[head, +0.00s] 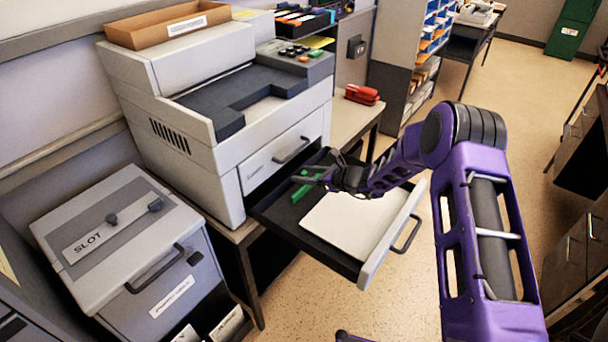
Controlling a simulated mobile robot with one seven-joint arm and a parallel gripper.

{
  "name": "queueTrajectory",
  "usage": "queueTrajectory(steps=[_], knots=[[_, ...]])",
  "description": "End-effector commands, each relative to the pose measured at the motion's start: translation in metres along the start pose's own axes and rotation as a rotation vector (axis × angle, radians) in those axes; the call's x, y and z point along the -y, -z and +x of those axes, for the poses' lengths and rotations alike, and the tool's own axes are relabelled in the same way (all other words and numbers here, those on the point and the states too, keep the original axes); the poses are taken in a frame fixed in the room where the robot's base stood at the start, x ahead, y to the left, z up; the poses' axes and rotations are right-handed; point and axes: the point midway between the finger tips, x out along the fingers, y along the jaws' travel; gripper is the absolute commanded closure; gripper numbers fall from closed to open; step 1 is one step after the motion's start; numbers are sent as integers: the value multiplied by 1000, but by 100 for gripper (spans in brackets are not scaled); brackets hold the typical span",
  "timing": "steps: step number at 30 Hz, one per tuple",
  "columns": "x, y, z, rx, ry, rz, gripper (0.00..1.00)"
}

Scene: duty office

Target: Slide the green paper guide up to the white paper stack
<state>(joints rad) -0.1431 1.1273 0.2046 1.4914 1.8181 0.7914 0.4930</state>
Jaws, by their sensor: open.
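The green paper guide (301,190) stands in the back left part of the printer's pulled-out drawer. The white paper stack (345,228) lies flat in the front part of the same drawer (305,250). A strip of dark drawer floor shows between the guide and the stack. My gripper (318,178) is open and hangs over the drawer at the guide, its fingers pointing left. I cannot tell if the fingers touch the guide. My gripper and arm hide part of the drawer's right side.
The printer (230,110) stands on a table behind the drawer. A cardboard tray (167,25) sits on top of it. A red stapler (362,94) lies to its right. A grey box marked SLOT (120,235) stands at the left. Open floor lies in front of the drawer.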

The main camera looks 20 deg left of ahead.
Motion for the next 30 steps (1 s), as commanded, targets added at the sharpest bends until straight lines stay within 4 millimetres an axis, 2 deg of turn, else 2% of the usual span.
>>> queueTrajectory(steps=[11, 20, 30], knots=[[0, 0, 5, 0, 1, 1, 47], [0, 0, 5, 0, 1, 0, 100], [0, 0, 5, 0, 1, 0, 100]])
